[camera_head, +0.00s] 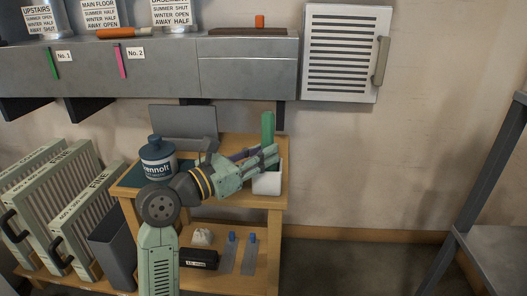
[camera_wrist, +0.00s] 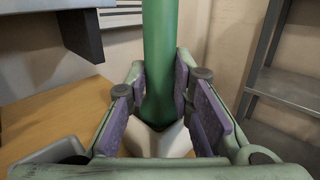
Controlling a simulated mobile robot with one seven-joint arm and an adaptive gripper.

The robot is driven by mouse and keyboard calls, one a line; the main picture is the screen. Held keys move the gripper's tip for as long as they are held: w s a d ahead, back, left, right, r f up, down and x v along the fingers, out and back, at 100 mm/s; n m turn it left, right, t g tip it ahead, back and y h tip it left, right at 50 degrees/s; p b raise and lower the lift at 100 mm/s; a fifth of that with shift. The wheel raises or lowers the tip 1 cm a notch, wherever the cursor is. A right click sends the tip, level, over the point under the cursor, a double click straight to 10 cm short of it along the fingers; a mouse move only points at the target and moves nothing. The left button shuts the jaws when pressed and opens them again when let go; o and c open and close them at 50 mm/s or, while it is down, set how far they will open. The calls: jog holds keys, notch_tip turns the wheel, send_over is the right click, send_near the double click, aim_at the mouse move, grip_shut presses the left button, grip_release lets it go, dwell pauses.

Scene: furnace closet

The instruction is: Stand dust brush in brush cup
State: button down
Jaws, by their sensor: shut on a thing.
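The dust brush's green handle (camera_head: 268,127) stands upright in the head view, rising above my gripper (camera_head: 270,154). In the wrist view the green handle (camera_wrist: 158,60) runs up between the two purple finger pads of my gripper (camera_wrist: 158,105), which is shut on it. The white brush cup (camera_head: 267,184) stands at the right end of the wooden bench, directly below my gripper. A pale shape shows below the handle in the wrist view; I cannot tell if it is cup or bristles. The brush's lower end is hidden, so its depth in the cup is unclear.
A blue and white labelled jar (camera_head: 158,160) stands on the wooden bench (camera_head: 222,195) left of my gripper. A grey metal shelf (camera_head: 245,75) overhangs behind. Filters (camera_head: 85,215) lean at the left. Open floor lies right of the bench, before a metal rack (camera_head: 490,190).

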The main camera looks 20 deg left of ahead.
jog(key=shift+w+r+p, duration=0.1)
jog(key=shift+r+p, duration=1.25)
jog(key=shift+r, duration=0.55)
jog(key=shift+b, duration=0.65)
dwell(0.7)
jog(key=shift+f+b, duration=1.85)
jog(key=shift+f, duration=0.2)
jog(key=shift+f, duration=0.15)
